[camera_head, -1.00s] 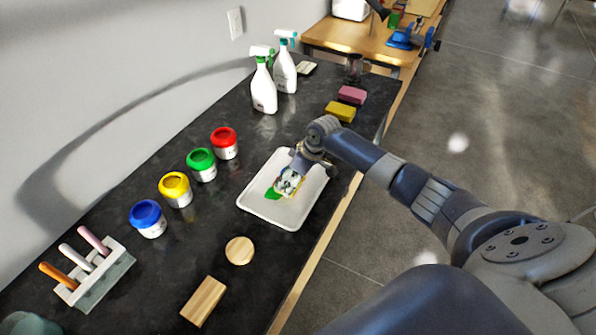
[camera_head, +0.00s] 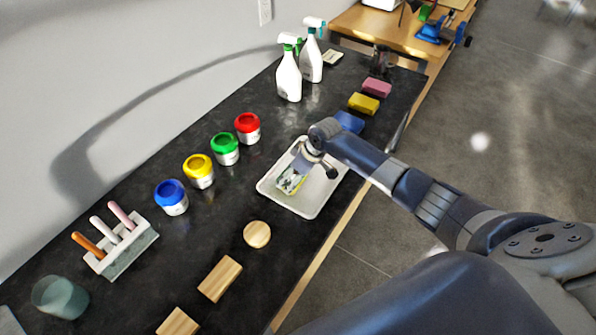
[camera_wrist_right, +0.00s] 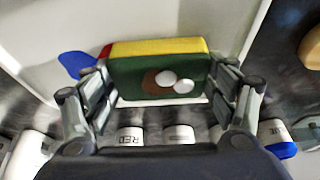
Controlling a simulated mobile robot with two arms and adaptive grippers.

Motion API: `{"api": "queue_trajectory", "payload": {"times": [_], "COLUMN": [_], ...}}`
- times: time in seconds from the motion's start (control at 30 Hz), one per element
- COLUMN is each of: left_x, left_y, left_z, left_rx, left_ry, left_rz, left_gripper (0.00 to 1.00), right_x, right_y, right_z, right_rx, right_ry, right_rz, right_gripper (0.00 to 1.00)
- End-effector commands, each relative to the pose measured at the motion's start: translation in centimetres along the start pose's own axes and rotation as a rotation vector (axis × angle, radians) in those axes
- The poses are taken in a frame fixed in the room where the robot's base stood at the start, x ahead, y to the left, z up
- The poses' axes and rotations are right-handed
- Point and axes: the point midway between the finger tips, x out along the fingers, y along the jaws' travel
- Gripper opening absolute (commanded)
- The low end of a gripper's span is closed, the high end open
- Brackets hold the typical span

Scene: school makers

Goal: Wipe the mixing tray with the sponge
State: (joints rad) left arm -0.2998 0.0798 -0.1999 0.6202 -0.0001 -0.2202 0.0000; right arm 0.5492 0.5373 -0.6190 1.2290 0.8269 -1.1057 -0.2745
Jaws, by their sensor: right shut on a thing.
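The white mixing tray (camera_head: 318,198) lies on the dark tabletop; its pale floor also shows in the right wrist view (camera_wrist_right: 40,30). My right gripper (camera_head: 290,183) is over the tray and shut on a sponge with a yellow layer and a green layer. In the right wrist view the sponge (camera_wrist_right: 160,72) is between the two fingers of my right gripper (camera_wrist_right: 160,85). A blue patch (camera_wrist_right: 76,63) and a bit of red show on the tray beside the sponge. Whether the sponge touches the tray is hard to tell. My left gripper is not in view.
Paint jars in blue (camera_head: 171,198), yellow (camera_head: 199,171), green (camera_head: 225,149) and red (camera_head: 247,128) line the tray's left side. Blue (camera_head: 349,122), yellow (camera_head: 363,103) and pink (camera_head: 377,87) blocks lie beyond it. A wooden disc (camera_head: 257,234) is nearer.

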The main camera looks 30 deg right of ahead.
Motion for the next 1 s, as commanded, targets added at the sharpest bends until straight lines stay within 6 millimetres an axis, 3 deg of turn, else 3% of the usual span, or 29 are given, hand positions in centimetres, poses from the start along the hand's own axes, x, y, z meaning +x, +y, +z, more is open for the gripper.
{"api": "queue_trajectory", "payload": {"times": [0.27, 1.0], "left_x": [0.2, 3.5], "left_y": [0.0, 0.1], "left_z": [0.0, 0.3], "left_rx": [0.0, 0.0], "left_ry": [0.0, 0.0], "left_rz": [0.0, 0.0], "left_gripper": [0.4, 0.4], "right_x": [0.2, 0.2], "right_y": [0.0, 5.4], "right_z": [0.1, 0.2], "right_rx": [0.0, 0.002], "right_ry": [-0.001, -0.001], "right_rz": [-0.002, 0.004], "right_gripper": [0.63, 0.63]}}
